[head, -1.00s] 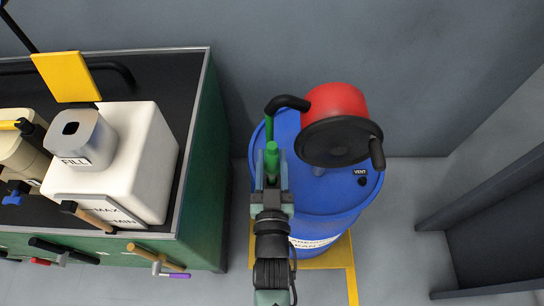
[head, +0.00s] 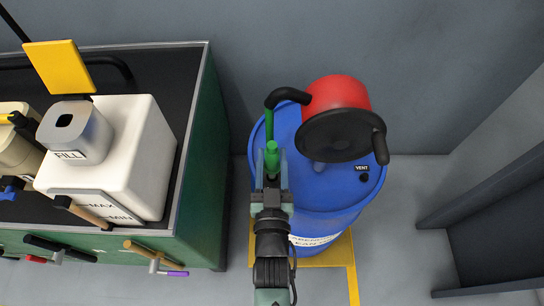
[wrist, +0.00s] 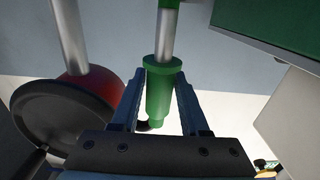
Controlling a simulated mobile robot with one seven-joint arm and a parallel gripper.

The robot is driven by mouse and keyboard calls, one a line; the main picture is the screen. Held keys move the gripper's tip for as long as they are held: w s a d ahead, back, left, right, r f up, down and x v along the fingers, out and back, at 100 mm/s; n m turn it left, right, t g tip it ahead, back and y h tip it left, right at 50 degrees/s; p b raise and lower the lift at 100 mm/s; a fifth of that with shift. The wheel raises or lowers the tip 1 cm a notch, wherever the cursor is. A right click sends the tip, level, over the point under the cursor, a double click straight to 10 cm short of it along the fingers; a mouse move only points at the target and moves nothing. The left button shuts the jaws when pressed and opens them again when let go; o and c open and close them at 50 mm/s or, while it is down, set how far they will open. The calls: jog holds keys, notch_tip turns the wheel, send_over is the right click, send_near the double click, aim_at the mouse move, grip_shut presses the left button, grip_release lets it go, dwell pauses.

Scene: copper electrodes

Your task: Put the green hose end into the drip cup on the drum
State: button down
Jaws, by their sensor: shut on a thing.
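The green hose end (head: 272,152) is held upright between my gripper's fingers (head: 271,168). In the wrist view my gripper (wrist: 160,105) is shut on the green hose end (wrist: 159,90), with a grey metal stem running from it towards the top edge. In the head view a further green length (head: 269,122) shows just behind it, below a black bent spout (head: 287,96). My gripper is over the left part of the blue drum (head: 325,195). I cannot make out the drip cup; it may be hidden by the pump or my arm.
A red pump (head: 336,92) with a black disc and crank handle (head: 380,148) stands on the drum, close right of my gripper. A green bench (head: 205,170) with a white tank (head: 130,150) is at the left. The drum stands on a yellow frame (head: 350,275).

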aim_at(272, 175)
jog(key=shift+f+b, duration=2.05)
jog(key=shift+f, duration=0.5)
grip_release()
jog(key=shift+s+r, duration=0.1)
jog(key=s+p, duration=0.3)
jog(key=s, duration=0.6)
jog(key=shift+s, duration=0.4)
dwell(0.3)
